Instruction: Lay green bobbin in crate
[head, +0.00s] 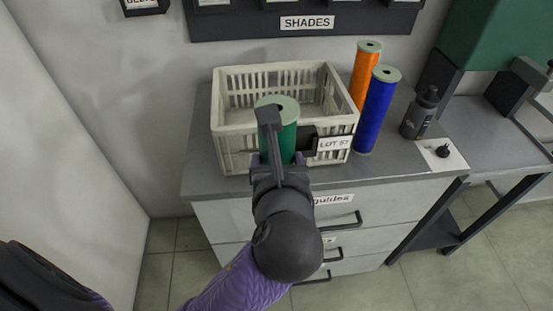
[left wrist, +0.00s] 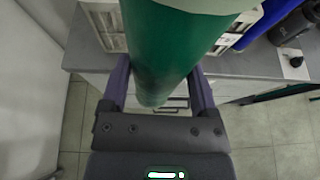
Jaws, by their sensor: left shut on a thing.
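The green bobbin (head: 283,127) is held upright in my left gripper (head: 279,150), in front of the crate's near wall in the head view. In the left wrist view the green bobbin (left wrist: 165,50) stands between the two fingers of my left gripper (left wrist: 160,95), which is shut on it. The white slatted crate (head: 232,140) stands on the cabinet top, and the part of its floor that shows is empty. The bobbin and gripper hide part of the crate's front. My right gripper is not in view.
An orange bobbin (head: 364,75) and a blue bobbin (head: 377,110) stand upright just right of the crate. A dark oil bottle (head: 420,112) stands further right, near a small black knob (head: 442,151) on a white card. The grey cabinet top (head: 200,165) is bare at the front left.

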